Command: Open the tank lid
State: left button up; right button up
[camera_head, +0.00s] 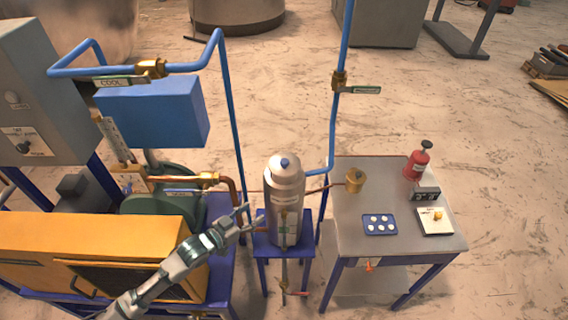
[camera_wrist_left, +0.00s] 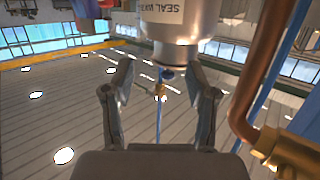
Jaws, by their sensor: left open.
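The silver tank (camera_head: 283,215) stands upright on a small blue stand in the head view. Nothing is held. My right gripper is out of view.
Blue and copper pipes with brass valves (camera_head: 150,68) run left of and behind the tank. A yellow machine (camera_head: 90,250) lies under my left arm.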

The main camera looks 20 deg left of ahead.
aim_at(281, 165)
pick_arm(q)
notch_tip(281, 165, up, 7)
jog(key=w+a+t+h, duration=0.2)
jog(key=w, duration=0.1)
jog(key=x, duration=0.5)
jog(key=p+x, duration=0.1)
jog(key=x, duration=1)
jog(key=shift+w+d+f+p, duration=0.1)
jog(key=shift+w+f+p, duration=0.15)
jog(key=shift+w+p, duration=0.1)
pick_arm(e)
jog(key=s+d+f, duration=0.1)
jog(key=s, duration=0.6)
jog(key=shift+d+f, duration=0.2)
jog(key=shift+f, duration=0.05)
pick_arm(q)
grip_shut()
